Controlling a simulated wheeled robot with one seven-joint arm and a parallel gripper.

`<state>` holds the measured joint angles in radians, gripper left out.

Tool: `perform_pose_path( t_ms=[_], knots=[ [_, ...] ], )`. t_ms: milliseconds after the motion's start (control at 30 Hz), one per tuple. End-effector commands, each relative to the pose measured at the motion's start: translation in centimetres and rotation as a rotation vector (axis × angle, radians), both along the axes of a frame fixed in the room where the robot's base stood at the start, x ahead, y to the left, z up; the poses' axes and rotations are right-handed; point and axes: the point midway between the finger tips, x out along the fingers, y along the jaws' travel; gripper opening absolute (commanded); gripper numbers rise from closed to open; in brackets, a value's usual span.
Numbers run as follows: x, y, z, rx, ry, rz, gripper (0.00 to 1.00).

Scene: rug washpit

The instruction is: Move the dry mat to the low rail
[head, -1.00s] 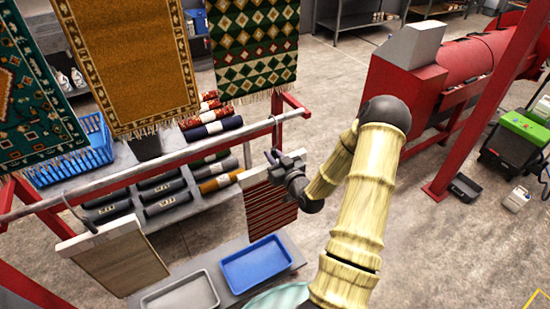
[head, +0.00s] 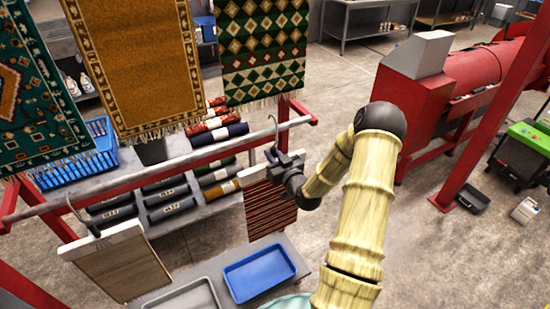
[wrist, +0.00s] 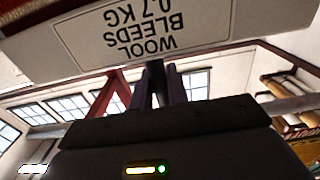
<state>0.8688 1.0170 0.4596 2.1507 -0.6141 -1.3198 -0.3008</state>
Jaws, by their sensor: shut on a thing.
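No label saying "dry" is readable.
Patterned rugs (head: 135,65) hang above and behind the rail. A blue tray (head: 259,272) and a grey tray (head: 188,300) lie below on a bench. A red machine (head: 425,95) stands right. The rail between the two mats is clear.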

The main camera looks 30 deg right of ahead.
Motion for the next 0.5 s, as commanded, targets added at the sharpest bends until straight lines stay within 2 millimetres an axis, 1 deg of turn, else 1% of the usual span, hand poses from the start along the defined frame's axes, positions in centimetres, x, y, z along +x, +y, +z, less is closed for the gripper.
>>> perform_pose_path(
  t_ms=[233, 500],
  knots=[
    [0.94, 0.04, 0.09, -0.001, -0.003, 0.001, 0.0],
    [1.01, 0.03, 0.13, 0.0, -0.002, 0.0, 0.0]
  ],
)
